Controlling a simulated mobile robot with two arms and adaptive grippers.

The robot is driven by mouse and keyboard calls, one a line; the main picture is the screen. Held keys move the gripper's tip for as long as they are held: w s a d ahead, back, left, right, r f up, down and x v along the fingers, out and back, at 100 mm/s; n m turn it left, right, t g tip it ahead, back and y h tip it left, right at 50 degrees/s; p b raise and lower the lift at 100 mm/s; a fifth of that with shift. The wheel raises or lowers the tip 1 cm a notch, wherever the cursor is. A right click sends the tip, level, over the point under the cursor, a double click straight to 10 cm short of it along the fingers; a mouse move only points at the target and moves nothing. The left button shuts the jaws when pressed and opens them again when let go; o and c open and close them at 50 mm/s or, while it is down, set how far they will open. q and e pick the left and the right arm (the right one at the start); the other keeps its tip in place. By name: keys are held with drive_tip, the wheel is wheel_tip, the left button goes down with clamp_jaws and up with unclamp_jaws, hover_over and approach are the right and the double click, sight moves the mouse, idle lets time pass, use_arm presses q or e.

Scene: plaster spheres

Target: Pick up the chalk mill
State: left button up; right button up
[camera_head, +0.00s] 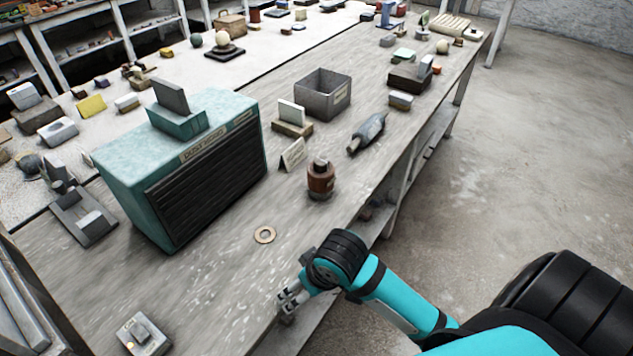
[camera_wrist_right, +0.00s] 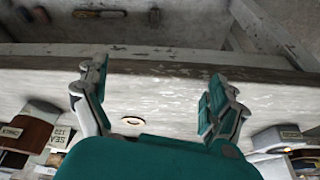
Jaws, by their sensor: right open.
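The chalk mill appears to be the reddish-brown cylinder (camera_head: 320,181) with a grey top, upright on the workbench near its front edge. In the right wrist view a brown body with a pale label (camera_wrist_right: 34,132) at the far left appears to be the same thing; its lettering looks like "CHALK". My right gripper (camera_head: 288,300) is at the bench's front edge, nearer the camera than the mill and apart from it. In the wrist view its fingers (camera_wrist_right: 157,103) are spread, with nothing between them. My left gripper is not in view.
A large teal box (camera_head: 205,175) with a dark slatted front stands left of the mill. A flat ring (camera_head: 265,235) lies on the bench.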

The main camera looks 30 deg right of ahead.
drive_tip(key=shift+m+h, duration=0.4)
drive_tip(key=shift+m, duration=0.1)
drive_tip(key=w+r, duration=0.1)
drive_tip(key=w, duration=0.1)
drive_tip(key=w+d+r, duration=0.1)
drive_tip(key=w, duration=0.1)
drive_tip(key=w+d+r, duration=0.1)
drive_tip(key=w, duration=0.2)
drive_tip(key=shift+d+r, duration=0.15)
drive_tip(key=shift+d, duration=0.1)
drive_tip(key=w+d+r+m, duration=0.2)
drive_tip(key=w+d+r, duration=0.2)
drive_tip(key=w+r, duration=0.15)
drive_tip(key=m+h, duration=0.2)
drive_tip(key=m, duration=0.2)
approach(320, 163)
drive_tip(key=p+x, duration=0.1)
drive_tip(key=x, duration=1)
drive_tip(key=shift+w+d+f, duration=0.1)
drive_tip(key=shift+f, duration=0.2)
drive_tip(key=shift+d+p+x, duration=0.2)
drive_tip(key=shift+p+x, duration=0.65)
drive_tip(key=shift+x, duration=1.85)
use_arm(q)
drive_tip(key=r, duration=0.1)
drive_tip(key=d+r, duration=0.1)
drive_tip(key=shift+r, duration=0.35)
use_arm(e)
drive_tip(key=c, duration=1.4)
